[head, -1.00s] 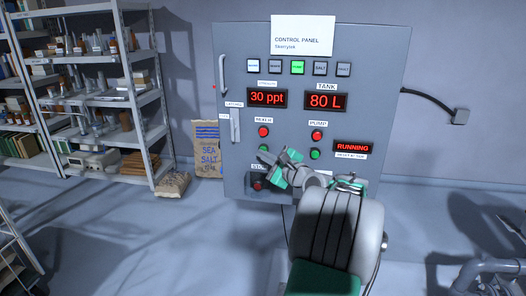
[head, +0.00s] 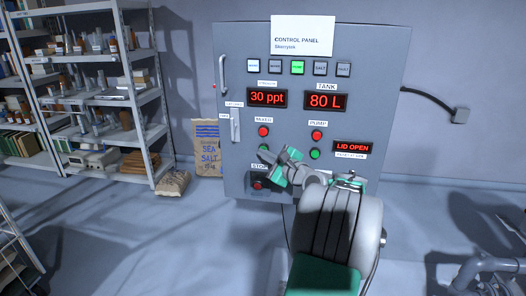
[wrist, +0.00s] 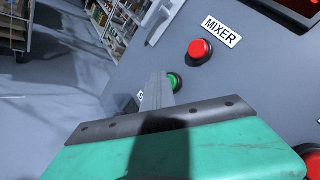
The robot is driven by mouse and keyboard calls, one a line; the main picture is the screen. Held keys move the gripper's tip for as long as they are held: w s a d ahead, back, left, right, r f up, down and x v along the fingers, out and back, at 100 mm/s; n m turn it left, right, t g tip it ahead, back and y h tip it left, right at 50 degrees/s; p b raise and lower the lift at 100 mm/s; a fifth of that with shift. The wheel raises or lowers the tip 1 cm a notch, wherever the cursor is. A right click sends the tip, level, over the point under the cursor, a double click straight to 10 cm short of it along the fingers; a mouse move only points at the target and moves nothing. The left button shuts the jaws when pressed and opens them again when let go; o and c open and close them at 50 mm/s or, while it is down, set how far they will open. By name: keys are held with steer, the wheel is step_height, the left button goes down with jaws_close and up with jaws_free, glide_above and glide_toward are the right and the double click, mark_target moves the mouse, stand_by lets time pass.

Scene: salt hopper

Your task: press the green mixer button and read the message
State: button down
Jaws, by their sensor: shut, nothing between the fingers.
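The control panel (head: 375,75) is a grey wall cabinet. Under the MIXER label sit a red button (head: 263,132) and, below it, the green mixer button (head: 263,148), partly hidden by my gripper. My gripper (head: 264,155) is shut and empty, its tip at or very near the green button; I cannot tell if it touches. In the wrist view the green button (wrist: 176,80) shows just beyond the fingers, below the red button (wrist: 199,50). The message display (head: 352,147) reads "LID OPEN" in red. Other displays read "30 ppt" (head: 267,97) and TANK "80 L" (head: 325,101).
A red PUMP button (head: 317,136) and a green one (head: 314,154) are to the right. A red STOP button (head: 258,185) is below my gripper. The indicator marked by green light (head: 298,67) is lit. Shelves (head: 100,95) and a sea salt sack (head: 207,150) stand left.

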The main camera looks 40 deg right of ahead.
steer(key=shift+s+a, duration=0.5)
steer(key=shift+a, duration=0.15)
steer(key=shift+s+a+p, duration=0.2)
steer(key=shift+s+a, duration=0.55)
steer(key=shift+a, duration=0.25)
steer(key=shift+s+a+p, duration=0.15)
steer(key=shift+s+a, duration=0.6)
steer(key=shift+a, duration=0.2)
